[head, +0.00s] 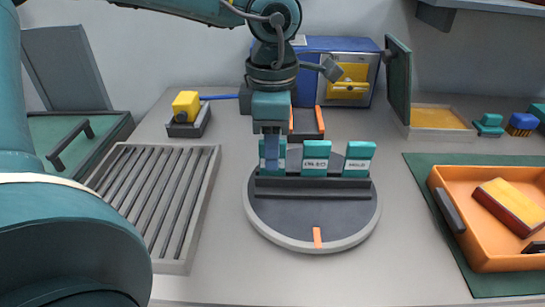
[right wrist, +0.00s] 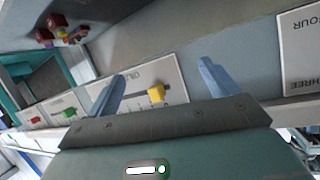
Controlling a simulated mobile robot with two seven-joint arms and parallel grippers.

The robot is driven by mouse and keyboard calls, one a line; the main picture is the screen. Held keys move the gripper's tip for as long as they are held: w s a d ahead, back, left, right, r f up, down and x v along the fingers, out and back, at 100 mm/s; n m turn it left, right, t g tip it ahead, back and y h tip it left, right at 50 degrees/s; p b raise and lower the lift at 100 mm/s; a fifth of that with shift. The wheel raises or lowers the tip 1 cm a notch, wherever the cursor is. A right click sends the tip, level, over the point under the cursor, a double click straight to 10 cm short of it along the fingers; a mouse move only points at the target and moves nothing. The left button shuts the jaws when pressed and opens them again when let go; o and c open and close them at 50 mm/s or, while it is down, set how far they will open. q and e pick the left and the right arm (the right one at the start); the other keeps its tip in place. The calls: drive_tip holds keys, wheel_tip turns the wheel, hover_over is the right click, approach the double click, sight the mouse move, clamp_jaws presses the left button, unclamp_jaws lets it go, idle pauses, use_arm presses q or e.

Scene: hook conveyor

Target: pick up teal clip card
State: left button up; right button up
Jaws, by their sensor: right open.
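Three teal clip cards with white labels stand upright in a dark slotted holder (head: 310,187) on a round grey turntable (head: 312,224). They are the left card (head: 279,166), the middle card (head: 316,158) and the right card (head: 358,160). My left gripper (head: 271,152) points down at the left card, and its blue fingers cover part of that card. The fingers are seen edge-on, so their gap and any contact are hidden. My right gripper (right wrist: 162,84) shows in the right wrist view, open, its blue fingers apart with nothing held between them.
A slatted grey rack (head: 155,200) lies left of the turntable. An orange tray (head: 488,260) with a yellow-and-red block stands at right on a green mat. A blue box (head: 320,45) stands behind. In the right wrist view a small yellow block (right wrist: 157,93) sits on a labelled white panel.

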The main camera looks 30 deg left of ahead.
use_arm(q)
drive_tip(key=shift+c, duration=0.5)
clamp_jaws()
drive_tip(key=shift+r, duration=0.15)
wheel_tip(320, 180, up, 33)
drive_tip(key=p, duration=1)
drive_tip(key=shift+p, duration=0.35)
use_arm(e)
wheel_tip(320, 180, up, 6)
drive_tip(key=a+g, duration=0.1)
drive_tip(key=shift+w+a+g, duration=0.15)
drive_tip(key=shift+w+g, duration=0.15)
drive_tip(key=shift+f, duration=0.1)
